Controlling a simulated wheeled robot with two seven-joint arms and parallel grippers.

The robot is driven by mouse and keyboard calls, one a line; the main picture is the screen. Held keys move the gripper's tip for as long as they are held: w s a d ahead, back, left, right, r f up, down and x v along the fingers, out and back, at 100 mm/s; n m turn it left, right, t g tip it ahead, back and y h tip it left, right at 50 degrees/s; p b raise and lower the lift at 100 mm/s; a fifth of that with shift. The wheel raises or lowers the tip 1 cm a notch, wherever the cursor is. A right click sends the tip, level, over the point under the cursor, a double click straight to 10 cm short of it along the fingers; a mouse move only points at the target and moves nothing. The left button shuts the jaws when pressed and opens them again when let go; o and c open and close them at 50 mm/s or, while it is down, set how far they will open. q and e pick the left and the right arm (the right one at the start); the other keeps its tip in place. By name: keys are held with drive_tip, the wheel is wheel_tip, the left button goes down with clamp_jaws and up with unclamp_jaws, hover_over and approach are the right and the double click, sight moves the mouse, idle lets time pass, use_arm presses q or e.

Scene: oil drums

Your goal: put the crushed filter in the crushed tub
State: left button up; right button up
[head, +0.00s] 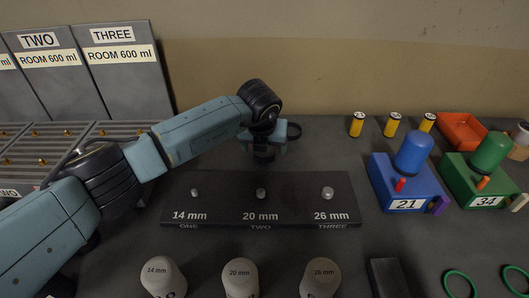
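Neither a thing marked as the crushed filter nor a tub marked crushed can be made out. An open orange-red tray (462,131) lies behind the blue and green units. My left gripper (264,154) points down over the bench, just behind the black size plate. Its fingers are small and partly hidden by its own wrist, so its opening and any hold are unclear. My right gripper is out of view.
The black plate (260,212) bears grey studs marked 14, 20 and 26 mm. Grey marked cylinders, such as the 20 mm cylinder (240,278), stand in front. A blue unit 21 (407,185) and green unit 34 (484,182) stand right. Bench behind the plate's right half is clear.

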use_arm(q)
drive_tip(key=shift+c, duration=0.3)
drive_tip(key=shift+r, duration=0.1)
drive_tip(key=c, duration=1.1)
